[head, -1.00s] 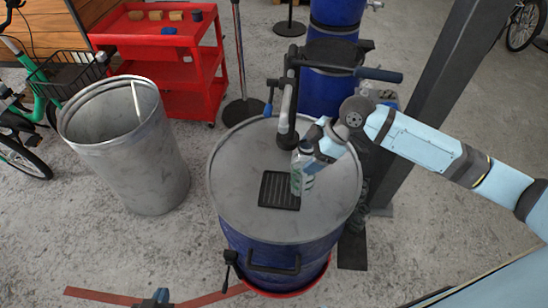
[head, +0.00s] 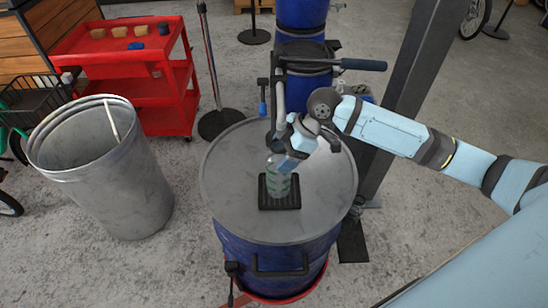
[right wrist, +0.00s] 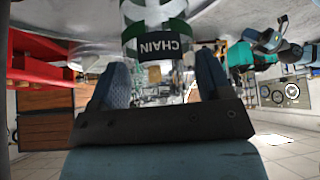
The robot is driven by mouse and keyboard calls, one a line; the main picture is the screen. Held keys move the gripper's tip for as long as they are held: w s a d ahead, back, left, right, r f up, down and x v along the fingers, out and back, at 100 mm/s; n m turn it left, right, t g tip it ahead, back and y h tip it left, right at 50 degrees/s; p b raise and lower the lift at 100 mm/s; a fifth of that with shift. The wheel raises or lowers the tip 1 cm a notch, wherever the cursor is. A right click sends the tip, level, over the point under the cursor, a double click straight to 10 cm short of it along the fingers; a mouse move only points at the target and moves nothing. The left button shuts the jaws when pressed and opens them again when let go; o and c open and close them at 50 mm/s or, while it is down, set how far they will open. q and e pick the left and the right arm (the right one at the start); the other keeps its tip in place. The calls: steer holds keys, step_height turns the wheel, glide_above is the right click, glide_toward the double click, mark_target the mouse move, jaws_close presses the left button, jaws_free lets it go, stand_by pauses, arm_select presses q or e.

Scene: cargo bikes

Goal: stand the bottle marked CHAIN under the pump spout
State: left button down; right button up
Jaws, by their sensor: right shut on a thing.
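The clear bottle with green and white bands (head: 279,180) stands upright on, or just above, the black drip mat (head: 290,203) on the drum lid. In the right wrist view the bottle (right wrist: 160,45) shows a dark label reading CHAIN, upside down. My right gripper (head: 288,160) is shut on the bottle from the back right; its fingers (right wrist: 165,85) lie on both sides of it. The pump (head: 280,95) rises behind the bottle, and its spout end is partly hidden by my gripper. I cannot tell whether the bottle touches the mat. My left gripper is not in view.
The blue drum's grey lid (head: 235,215) is clear around the mat. A metal bin (head: 115,190) stands to the left, a red cart (head: 160,80) behind it. A dark post (head: 405,90) stands at the right behind my right arm.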

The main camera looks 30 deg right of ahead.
steer(key=shift+d+f, duration=0.2)
steer(key=o, duration=1.1)
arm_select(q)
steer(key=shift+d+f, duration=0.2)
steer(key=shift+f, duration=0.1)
arm_select(e)
steer(key=shift+o, duration=0.2)
steer(key=shift+r, duration=0.1)
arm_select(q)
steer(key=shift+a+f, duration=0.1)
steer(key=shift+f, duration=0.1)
arm_select(e)
steer(key=v, duration=1.2)
